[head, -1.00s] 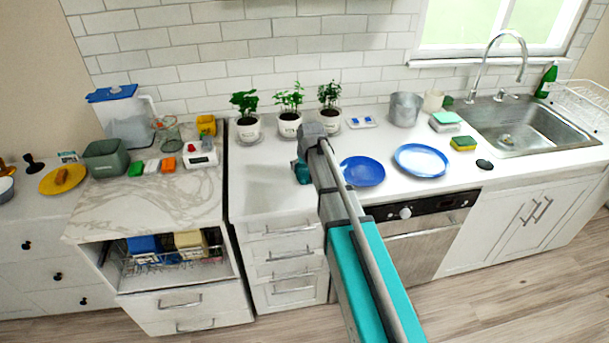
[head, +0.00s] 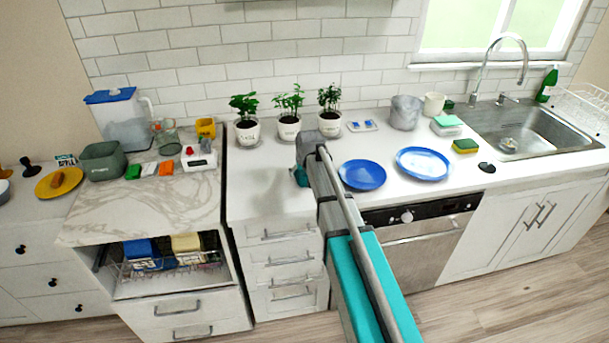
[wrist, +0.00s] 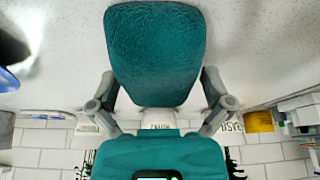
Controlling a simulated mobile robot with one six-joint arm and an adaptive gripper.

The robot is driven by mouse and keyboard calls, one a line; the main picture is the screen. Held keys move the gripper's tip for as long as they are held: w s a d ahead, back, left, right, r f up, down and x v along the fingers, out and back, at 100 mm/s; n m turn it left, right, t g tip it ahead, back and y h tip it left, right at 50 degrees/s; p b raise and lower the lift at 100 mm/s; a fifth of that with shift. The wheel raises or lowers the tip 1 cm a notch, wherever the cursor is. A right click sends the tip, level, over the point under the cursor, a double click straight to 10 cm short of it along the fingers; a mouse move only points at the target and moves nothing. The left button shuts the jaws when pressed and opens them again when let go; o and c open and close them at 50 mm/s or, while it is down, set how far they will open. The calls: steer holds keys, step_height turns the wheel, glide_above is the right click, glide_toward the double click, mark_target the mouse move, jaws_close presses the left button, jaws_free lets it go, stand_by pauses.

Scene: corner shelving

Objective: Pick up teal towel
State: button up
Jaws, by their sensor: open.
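A teal towel (wrist: 155,55), a rounded slab with a wrinkled surface, fills the upper middle of the wrist view against the white counter. My gripper (wrist: 158,90) is open, with one grey finger on each side of the towel's lower part. I cannot tell whether the fingers touch it. In the head view my arm reaches over the white counter (head: 265,180), left of the blue plates. A small teal patch shows at the arm's end there; I cannot tell whether it is towel or gripper. The arm hides most of that spot.
Potted plants (head: 289,122) stand behind my gripper along the wall. Two blue plates (head: 362,175) (head: 424,164) lie to the right. A white device (head: 200,160) and a green container (head: 102,160) stand on the marble counter (head: 150,205) at left. The counter left of my arm is clear.

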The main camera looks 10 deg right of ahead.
steer(key=c, duration=0.7)
steer(key=shift+r, duration=0.2)
step_height(320, 180, up, 2)
steer(key=p, duration=0.2)
steer(key=shift+r+p, duration=0.15)
steer(key=shift+p, duration=0.2)
steer(key=s+r+p, duration=0.1)
steer(key=r+p, duration=0.1)
steer(key=s+d+r+p, duration=0.1)
steer(key=s+r+p, duration=0.2)
steer(key=r+p, duration=0.1)
steer(key=shift+s+d+r+p, duration=0.35)
steer(key=shift+s+r+p, duration=0.05)
steer(key=s+d+r+p, duration=0.1)
steer(key=s, duration=0.1)
steer(key=s+d+r+p, duration=0.1)
steer(key=s, duration=0.2)
steer(key=s+d+r+p, duration=0.1)
steer(key=s, duration=0.2)
steer(key=shift+s+d+r, duration=0.1)
steer(key=shift+s+r, duration=0.05)
steer(key=shift+r, duration=0.1)
